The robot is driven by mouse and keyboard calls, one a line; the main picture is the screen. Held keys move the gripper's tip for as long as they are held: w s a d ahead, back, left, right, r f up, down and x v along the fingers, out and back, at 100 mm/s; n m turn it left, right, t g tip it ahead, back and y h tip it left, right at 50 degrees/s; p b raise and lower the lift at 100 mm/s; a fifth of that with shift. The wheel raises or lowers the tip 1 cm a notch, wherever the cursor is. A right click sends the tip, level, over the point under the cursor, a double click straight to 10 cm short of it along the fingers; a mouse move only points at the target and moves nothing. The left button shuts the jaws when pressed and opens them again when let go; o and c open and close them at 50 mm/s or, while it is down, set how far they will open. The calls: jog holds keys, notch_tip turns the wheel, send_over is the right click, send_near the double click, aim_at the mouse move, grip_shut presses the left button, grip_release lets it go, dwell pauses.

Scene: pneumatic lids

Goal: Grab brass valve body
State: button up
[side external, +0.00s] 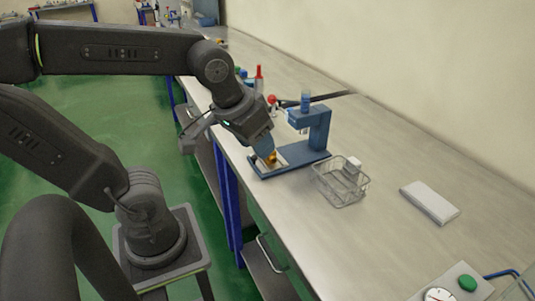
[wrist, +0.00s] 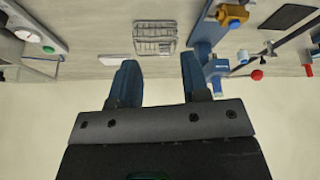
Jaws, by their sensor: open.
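The brass valve body (side external: 272,158) is small and orange-gold. It sits at the near end of the blue press (side external: 318,128), partly hidden by my fingers. My gripper (side external: 264,148) is open, with its blue fingers pointing down close over the valve body in the side view. In the wrist view the valve body (wrist: 232,15) shows at the top, right of my gripper (wrist: 158,68) and not between the fingers. Whether a finger touches it I cannot tell.
A wire basket (side external: 330,192) holding a white piece (side external: 352,168) stands beside the press. A red-knobbed lever (side external: 272,99) rises behind my gripper. A white box (side external: 430,202) and a green-button panel (side external: 455,284) lie nearer. The bench between is clear.

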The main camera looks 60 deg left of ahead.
jog(key=w+a+f+n+g+y, duration=0.2)
jog(key=w+a+n, duration=0.4)
jog(key=n, duration=0.2)
jog(key=w+a+f+n+g+y, duration=0.2)
jog(key=w+a+n+g, duration=0.1)
jog(key=w+a+n, duration=0.3)
jog(key=shift+n, duration=0.6)
jog(key=x, duration=1.3)
jog(key=shift+s+a+f, duration=0.15)
jog(key=shift+a, duration=0.15)
jog(key=c, duration=0.8)
